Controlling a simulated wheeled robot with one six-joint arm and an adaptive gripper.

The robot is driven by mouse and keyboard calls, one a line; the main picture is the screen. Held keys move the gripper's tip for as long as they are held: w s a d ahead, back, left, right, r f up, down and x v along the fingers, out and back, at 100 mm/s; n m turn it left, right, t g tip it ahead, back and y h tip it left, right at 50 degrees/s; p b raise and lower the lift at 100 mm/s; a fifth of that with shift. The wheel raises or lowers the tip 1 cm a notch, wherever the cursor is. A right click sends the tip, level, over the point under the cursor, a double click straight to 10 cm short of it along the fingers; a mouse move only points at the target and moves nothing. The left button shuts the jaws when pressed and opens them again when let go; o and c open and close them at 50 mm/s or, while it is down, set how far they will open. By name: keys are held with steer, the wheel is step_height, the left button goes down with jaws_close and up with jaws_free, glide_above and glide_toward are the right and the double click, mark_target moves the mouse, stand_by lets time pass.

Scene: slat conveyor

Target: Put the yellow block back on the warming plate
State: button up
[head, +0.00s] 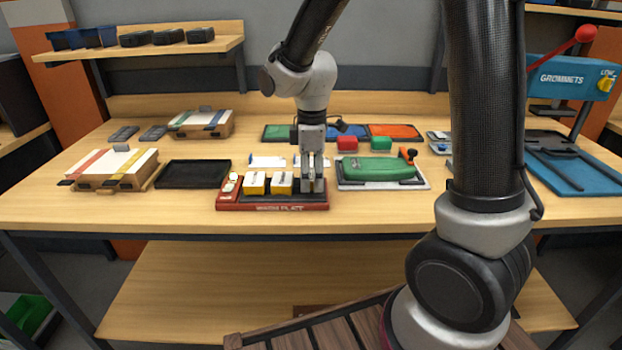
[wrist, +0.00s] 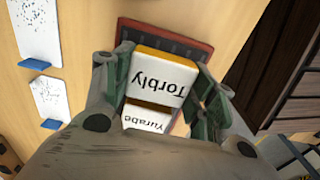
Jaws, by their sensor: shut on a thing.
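The red warming plate (head: 262,207) with a dark top lies near the bench's front edge; its red rim also shows in the wrist view (wrist: 165,30). My gripper (head: 313,186) is low over the plate's right part. In the wrist view its fingers (wrist: 163,85) are shut on a yellow block with a white top marked "Torbly" (wrist: 160,78). The fingers mostly hide this block in the head view. Another yellow block (head: 282,183), marked "Yurabe" (wrist: 146,117), stands beside it, and one more (head: 255,184) stands further left. I cannot tell whether the held block touches the plate.
White cards (head: 267,162) lie behind the plate. A black tray (head: 193,174) lies left. Bare wood runs along the front.

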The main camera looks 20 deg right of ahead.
mark_target(312, 174)
steer(key=shift+f, duration=0.5)
steer(key=o, duration=0.9)
steer(key=shift+f, duration=0.1)
step_height(312, 174, up, 11)
steer(key=s+d+r+m+t, duration=0.1)
steer(key=s+d+r+m, duration=0.1)
steer(key=s+d+m, duration=0.2)
steer(key=s+d+r+m+t, duration=0.1)
steer(key=s+d+m+t, duration=0.1)
steer(key=s+d+m, duration=0.3)
steer(key=s+d+r+m+t, duration=0.1)
steer(key=s+d+m, duration=0.4)
steer(key=s, duration=0.5)
steer(key=shift+d+r, duration=0.45)
steer(key=shift+r, duration=0.4)
